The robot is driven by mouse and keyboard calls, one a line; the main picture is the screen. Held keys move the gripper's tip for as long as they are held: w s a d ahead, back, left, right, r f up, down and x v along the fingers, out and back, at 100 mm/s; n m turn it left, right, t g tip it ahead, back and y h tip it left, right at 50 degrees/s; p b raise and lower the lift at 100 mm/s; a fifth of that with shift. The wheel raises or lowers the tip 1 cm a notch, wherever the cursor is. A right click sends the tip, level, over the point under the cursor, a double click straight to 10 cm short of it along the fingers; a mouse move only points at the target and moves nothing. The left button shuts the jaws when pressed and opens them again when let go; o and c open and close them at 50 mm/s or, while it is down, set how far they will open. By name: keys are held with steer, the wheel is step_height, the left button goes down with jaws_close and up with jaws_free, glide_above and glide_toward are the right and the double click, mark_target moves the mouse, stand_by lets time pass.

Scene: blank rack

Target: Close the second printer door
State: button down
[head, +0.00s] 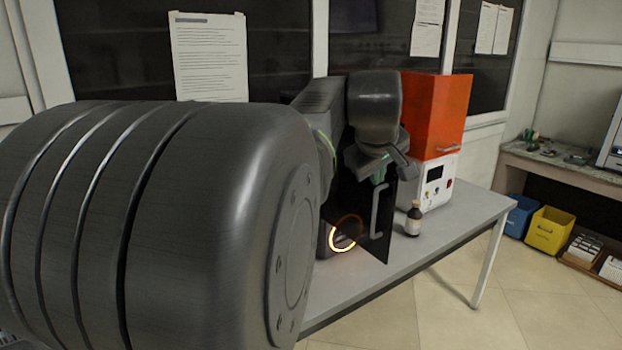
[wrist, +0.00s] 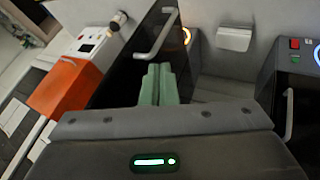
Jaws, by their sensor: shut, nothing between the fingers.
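The dark printer door (head: 362,222) stands open, swung out from a grey printer with a glowing orange ring (head: 345,233). Its light bar handle (head: 378,208) faces right. In the wrist view, the door (wrist: 135,62) and its handle (wrist: 157,38) lie just beyond my fingers. My gripper (head: 379,172) is at the upper part of the door, close to the handle. In the wrist view my green fingers (wrist: 158,70) are together and empty. Whether they touch the door is unclear. My arm hides much of the printer in the head view.
In the wrist view another dark machine with a red button (wrist: 295,43) is at right. Yellow (head: 549,230) and blue bins are on the floor.

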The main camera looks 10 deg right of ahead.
mark_target(377, 194)
steer(key=x, duration=0.8)
steer(key=shift+w+d+f, duration=0.1)
steer(key=shift+d+f, duration=0.05)
steer(key=shift+f, duration=0.15)
steer(key=d, duration=0.1)
steer(key=w+d+p, duration=0.1)
steer(key=d, duration=0.1)
steer(key=shift+w+f, duration=0.25)
steer(key=shift+w, duration=0.05)
steer(key=shift+w+d+p, duration=0.25)
steer(key=shift+d+p, duration=0.1)
steer(key=shift+d, duration=0.1)
steer(key=shift+d, duration=0.1)
